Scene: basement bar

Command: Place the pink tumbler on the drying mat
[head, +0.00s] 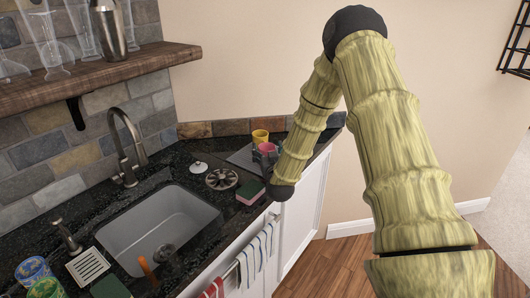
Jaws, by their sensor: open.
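The pink tumbler (267,148) is at the far right end of the counter, over or on the grey drying mat (240,157). Whether its base touches the mat is hidden by my gripper (265,157). My gripper is dark and small in the head view, with its open fingers at the tumbler's near side. A yellow tumbler (260,136) stands just behind the pink one, near the back of the mat.
The sink (160,225) with its faucet (125,150) lies to the left. A round dark rack (221,179), a white lid (197,167) and a pink-and-green sponge (250,192) sit between sink and mat. A wooden shelf (130,68) with glasses hangs above.

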